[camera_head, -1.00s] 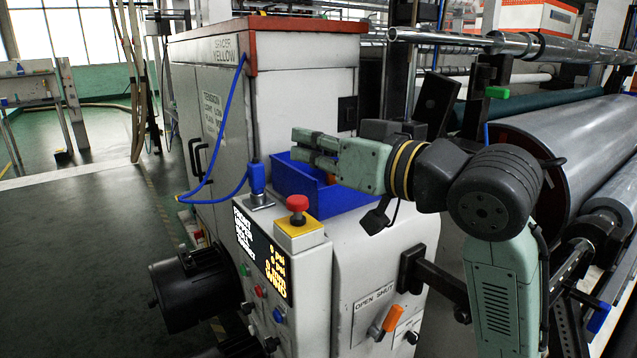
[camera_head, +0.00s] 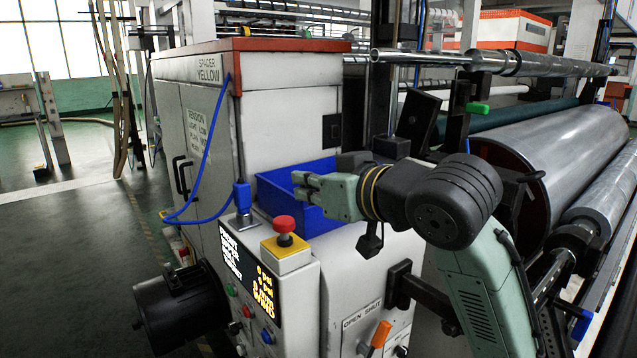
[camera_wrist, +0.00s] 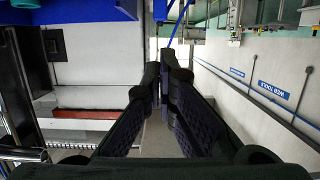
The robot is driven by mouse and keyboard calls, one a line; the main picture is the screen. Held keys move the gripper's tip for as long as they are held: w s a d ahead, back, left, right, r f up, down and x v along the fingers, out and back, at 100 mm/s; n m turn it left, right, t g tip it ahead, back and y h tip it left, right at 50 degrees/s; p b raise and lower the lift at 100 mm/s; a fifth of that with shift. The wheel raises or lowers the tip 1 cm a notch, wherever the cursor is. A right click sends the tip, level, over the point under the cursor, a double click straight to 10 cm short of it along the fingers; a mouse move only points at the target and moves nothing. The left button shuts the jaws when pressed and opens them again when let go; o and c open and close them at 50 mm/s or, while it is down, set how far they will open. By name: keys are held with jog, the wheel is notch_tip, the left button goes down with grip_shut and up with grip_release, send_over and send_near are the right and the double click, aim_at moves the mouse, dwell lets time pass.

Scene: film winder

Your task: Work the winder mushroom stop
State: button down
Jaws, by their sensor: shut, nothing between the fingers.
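The mushroom stop (camera_head: 284,225) is a red button on a yellow box (camera_head: 286,252), at the top corner of the winder's control panel in the head view. My gripper (camera_head: 300,188) is above and slightly right of the stop in the picture, in front of the blue bin, and apart from the stop. Its fingers point left. In the wrist view the two dark fingertips (camera_wrist: 163,80) meet with nothing between them. The stop does not show in the wrist view.
A blue bin (camera_head: 275,190) stands behind the stop. A blue-cabled plug (camera_head: 242,196) rises left of it. The lit display (camera_head: 250,278) and several small buttons are below. An orange handle (camera_head: 380,335) sits at lower right. Large rollers (camera_head: 560,140) fill the right side.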

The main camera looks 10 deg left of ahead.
jog(key=p, duration=0.1)
send_over(292, 229)
jog(key=shift+w+a+f, duration=0.1)
jog(key=shift+f, duration=0.6)
notch_tip(292, 229, down, 2)
jog(key=shift+f+p, duration=0.25)
jog(key=shift+p, duration=0.15)
jog(key=shift+f, duration=0.65)
jog(key=shift+f+b, duration=0.85)
jog(key=shift+f, duration=0.4)
jog(key=shift+r, duration=0.15)
